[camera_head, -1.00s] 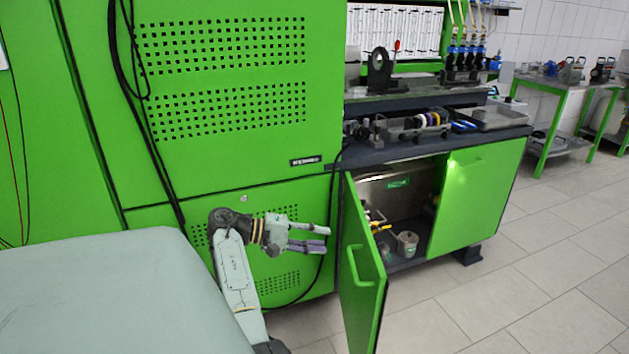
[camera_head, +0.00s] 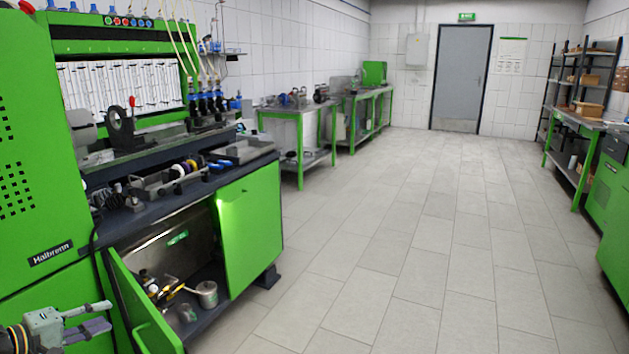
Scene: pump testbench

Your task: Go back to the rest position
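My gripper (camera_head: 93,321) is at the lower left of the head view, in front of the green testbench. Its two fingers point right and stand apart, with nothing between them. The fingertips are close to the open left cabinet door (camera_head: 146,318); I cannot tell whether they touch it. Most of my arm is cut off by the frame's edge.
The cabinet under the testbench holds a metal pot (camera_head: 207,294) and several small items. Its right door (camera_head: 250,228) looks closed. Green work tables (camera_head: 299,112) stand along the left wall. The tiled floor (camera_head: 400,240) is clear up to a grey door (camera_head: 461,77).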

